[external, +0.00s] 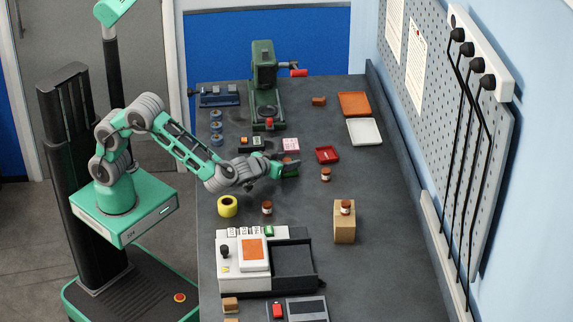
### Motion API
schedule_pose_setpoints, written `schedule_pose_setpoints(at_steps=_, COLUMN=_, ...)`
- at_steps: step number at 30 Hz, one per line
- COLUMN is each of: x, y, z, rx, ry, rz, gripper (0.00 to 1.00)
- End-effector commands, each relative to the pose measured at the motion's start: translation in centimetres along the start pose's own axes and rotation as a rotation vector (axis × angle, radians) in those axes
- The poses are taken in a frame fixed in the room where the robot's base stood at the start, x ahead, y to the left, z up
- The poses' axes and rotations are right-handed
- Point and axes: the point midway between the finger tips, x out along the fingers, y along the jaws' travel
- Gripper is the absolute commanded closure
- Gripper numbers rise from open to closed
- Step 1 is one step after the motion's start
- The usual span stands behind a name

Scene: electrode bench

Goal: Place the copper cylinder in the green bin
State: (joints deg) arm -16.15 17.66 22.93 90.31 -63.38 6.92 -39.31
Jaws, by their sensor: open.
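My gripper (284,167) is open at the end of the outstretched arm, over the middle of the bench. The green bin (291,175) is right under and beside the fingers, which hide much of it. A small copper-brown piece (288,159) shows at the fingertips, by the bin's far side. It looks like the copper cylinder, but it is too small and covered to tell whether it lies inside the bin or between the open fingers.
A red tray (327,155) and a small jar (325,175) stand just right of the gripper. Another jar (267,208) and a yellow roll (227,207) are nearer. A green press (264,85) stands behind. A wooden block (344,231) carries a jar.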

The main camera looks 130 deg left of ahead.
Motion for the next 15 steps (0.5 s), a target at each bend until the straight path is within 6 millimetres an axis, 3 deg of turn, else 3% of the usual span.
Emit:
schedule_pose_setpoints(at_steps=8, x=-0.5, y=0.1, z=-0.3, rx=0.000, ry=0.000, rz=0.002, gripper=0.52)
schedule_pose_setpoints(at_steps=15, x=-6.1, y=0.2, z=-0.1, rx=0.000, ry=0.000, rz=0.006, gripper=0.52)
